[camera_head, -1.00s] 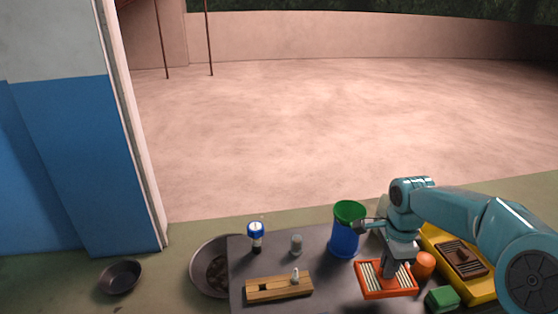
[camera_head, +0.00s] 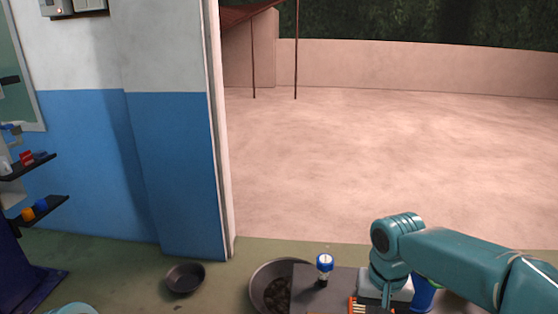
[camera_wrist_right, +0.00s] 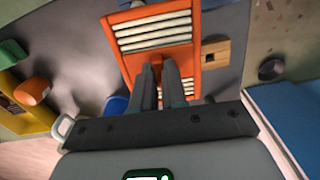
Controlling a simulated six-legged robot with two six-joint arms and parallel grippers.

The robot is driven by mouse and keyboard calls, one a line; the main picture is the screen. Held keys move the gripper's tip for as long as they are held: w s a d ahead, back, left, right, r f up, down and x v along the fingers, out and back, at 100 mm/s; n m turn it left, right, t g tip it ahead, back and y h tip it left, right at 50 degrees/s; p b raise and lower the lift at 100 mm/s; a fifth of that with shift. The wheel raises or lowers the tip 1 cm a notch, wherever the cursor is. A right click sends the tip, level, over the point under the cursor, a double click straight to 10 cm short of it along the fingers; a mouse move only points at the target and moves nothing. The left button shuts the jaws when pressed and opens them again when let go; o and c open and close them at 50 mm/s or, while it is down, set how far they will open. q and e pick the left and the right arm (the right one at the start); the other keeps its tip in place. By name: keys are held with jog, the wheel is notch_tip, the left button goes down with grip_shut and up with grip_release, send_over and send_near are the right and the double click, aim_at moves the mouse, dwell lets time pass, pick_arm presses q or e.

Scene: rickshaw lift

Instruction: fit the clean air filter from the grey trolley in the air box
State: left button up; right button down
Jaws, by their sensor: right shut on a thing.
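The clean air filter (camera_wrist_right: 158,35), an orange frame with white pleats, is in my right gripper (camera_wrist_right: 163,72) in the right wrist view. In the head view only a corner of the filter (camera_head: 357,306) shows at the bottom edge, below my right arm; the right fingers are hidden there. The grey trolley (camera_head: 306,284) shows its top at the bottom of the head view, and grey surface lies behind the filter in the wrist view. The air box is not in view. My left gripper is not in view.
A blue-capped bottle (camera_head: 325,268) stands on the trolley. A wooden block (camera_wrist_right: 216,54), orange cylinder (camera_wrist_right: 33,91) and green block (camera_wrist_right: 14,51) lie around the filter. A wide pan (camera_head: 265,285) and dark bowl (camera_head: 185,278) are on the floor. Shelves (camera_head: 40,205) stand left.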

jog(key=shift+n, duration=1.1)
jog(key=shift+s, duration=0.15)
